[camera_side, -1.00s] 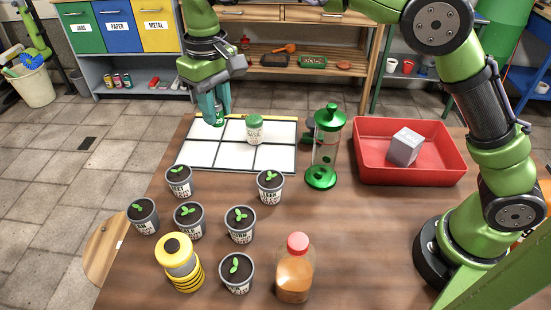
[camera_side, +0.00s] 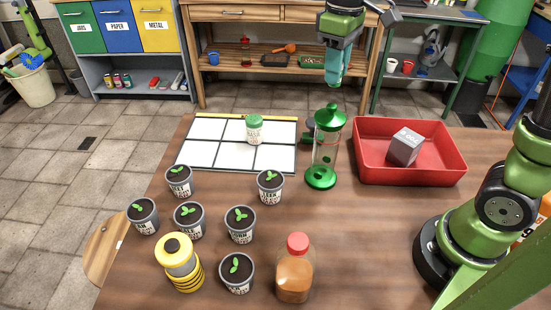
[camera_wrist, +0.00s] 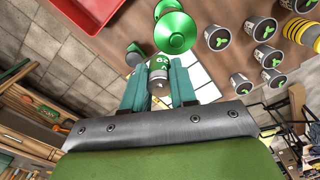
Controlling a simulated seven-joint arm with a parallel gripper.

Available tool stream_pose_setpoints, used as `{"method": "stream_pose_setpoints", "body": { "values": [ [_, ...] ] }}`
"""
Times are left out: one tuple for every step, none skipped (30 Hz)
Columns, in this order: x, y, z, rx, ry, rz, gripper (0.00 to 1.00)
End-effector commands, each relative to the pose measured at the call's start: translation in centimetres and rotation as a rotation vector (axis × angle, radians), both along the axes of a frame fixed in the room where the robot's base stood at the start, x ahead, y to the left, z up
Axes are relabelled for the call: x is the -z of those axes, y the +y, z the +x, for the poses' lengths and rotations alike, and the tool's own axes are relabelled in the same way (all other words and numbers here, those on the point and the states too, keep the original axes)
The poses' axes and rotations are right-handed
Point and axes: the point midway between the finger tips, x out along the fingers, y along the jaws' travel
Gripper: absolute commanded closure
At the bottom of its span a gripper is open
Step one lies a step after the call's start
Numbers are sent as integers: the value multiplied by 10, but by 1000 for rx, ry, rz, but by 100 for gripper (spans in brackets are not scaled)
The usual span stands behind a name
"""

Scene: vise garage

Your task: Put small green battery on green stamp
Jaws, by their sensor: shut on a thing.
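My gripper (camera_side: 333,78) is high above the bench's far side, behind the green-topped clear cylinder. In the wrist view my gripper (camera_wrist: 160,85) is shut on a small battery (camera_wrist: 159,72), grey and green with light markings, between its teal fingers. The side view does not show the battery clearly. No object is plainly a green stamp. The clear cylinder with green knobbed lid and green base (camera_side: 321,178) stands upright right of the white grid; its lid (camera_wrist: 175,32) shows in the wrist view. A small dark object (camera_side: 308,131) sits behind it, partly hidden.
A white gridded board (camera_side: 200,155) bears a green-lidded jar (camera_side: 254,128). A red tray (camera_side: 440,172) with a grey box (camera_side: 405,147) is at right. Several potted seedlings (camera_side: 190,220), a yellow-black container (camera_side: 180,262) and a brown bottle (camera_side: 295,275) stand in front.

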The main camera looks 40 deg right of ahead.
Motion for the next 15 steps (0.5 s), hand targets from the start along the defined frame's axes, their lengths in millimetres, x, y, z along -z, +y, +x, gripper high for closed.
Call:
{"method": "stream_pose_setpoints", "body": {
  "values": [
    [1, -12, -14, -1, -2, 2, 100],
    [3, -18, -20, -5, -2, 2, 100],
    [5, -24, -28, -11, -1, 1, 100],
    [7, -29, -34, -14, -1, 1, 100],
    [8, -33, -39, -19, -1, 1, 100],
    [10, -38, -46, -23, -2, 1, 100],
    [11, -41, -52, -27, -2, 1, 100],
    [13, -44, -57, -29, -1, 0, 100],
    [15, -48, -64, -33, -2, 1, 100],
    [17, -51, -68, -36, -2, 1, 100],
    [25, -50, -68, -39, 3, 1, 100],
    [34, -49, -67, -41, 7, 1, 100],
    [41, -49, -67, -40, 7, 1, 100],
    [46, -49, -67, -41, 6, 2, 100],
    [56, -49, -67, -40, 7, 1, 100]
  ]
}}
